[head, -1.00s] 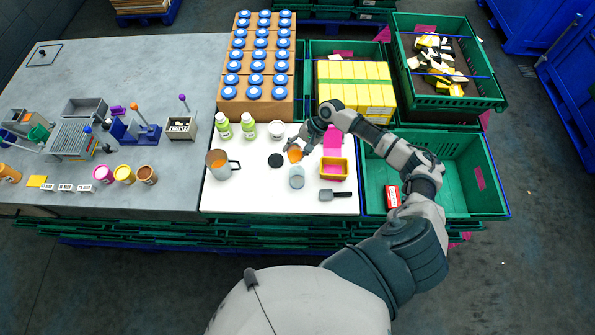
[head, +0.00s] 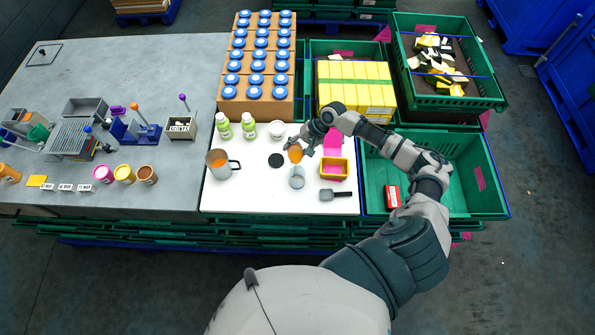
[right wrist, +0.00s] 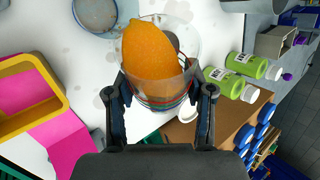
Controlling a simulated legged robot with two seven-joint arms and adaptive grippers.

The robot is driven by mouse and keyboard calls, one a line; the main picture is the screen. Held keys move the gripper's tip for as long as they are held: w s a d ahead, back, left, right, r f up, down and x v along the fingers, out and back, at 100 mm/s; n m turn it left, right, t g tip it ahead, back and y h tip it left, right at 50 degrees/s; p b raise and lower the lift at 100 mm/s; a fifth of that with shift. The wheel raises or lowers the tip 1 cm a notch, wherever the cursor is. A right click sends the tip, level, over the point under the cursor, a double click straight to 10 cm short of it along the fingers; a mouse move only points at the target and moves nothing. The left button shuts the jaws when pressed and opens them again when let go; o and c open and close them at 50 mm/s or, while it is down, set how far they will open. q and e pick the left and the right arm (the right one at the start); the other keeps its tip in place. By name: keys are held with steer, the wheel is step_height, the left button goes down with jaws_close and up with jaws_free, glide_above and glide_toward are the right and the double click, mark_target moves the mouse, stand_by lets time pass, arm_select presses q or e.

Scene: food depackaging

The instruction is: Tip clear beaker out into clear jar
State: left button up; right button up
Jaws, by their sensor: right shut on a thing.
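The clear beaker (head: 295,155) with orange contents is held above the white board in the head view. In the right wrist view the beaker (right wrist: 162,88) sits between the fingers of my right gripper (right wrist: 160,94), and the orange contents reach up towards its mouth. My right gripper (head: 306,144) is shut on the beaker. The clear jar (head: 297,177) stands on the board just in front of the beaker, apart from it. A round vessel at the top edge of the wrist view, likely the jar (right wrist: 108,33), is cut off. My left gripper is not in view.
A yellow and pink tray (head: 334,169) and a dark-handled scraper (head: 335,195) lie right of the jar. Board front left is clear.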

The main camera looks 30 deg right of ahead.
steer(key=shift+d+r, duration=0.1)
steer(key=shift+r, duration=0.05)
steer(key=shift+f+n+t+b, duration=0.2)
steer(key=shift+n+t+b, duration=0.1)
steer(key=shift+t, duration=0.4)
steer(key=shift+h, duration=0.3)
steer(key=shift+f+b, duration=0.15)
steer(key=shift+b, duration=0.5)
steer(key=shift+t, duration=0.3)
steer(key=shift+s+a+b, duration=0.2)
steer(key=shift+s+b, duration=0.05)
steer(key=shift+b, duration=0.45)
steer(key=shift+r+t+h, duration=0.2)
steer(key=shift+t+h, duration=0.1)
steer(key=shift+s+r+n+t+b, duration=0.15)
steer(key=shift+n+t+b, duration=0.25)
steer(key=shift+b, duration=0.6)
steer(key=shift+s+a+r+n+t+h+p, duration=0.15)
steer(key=shift+r+n+t+h+p, duration=0.2)
steer(key=shift+r+t+p, duration=0.35)
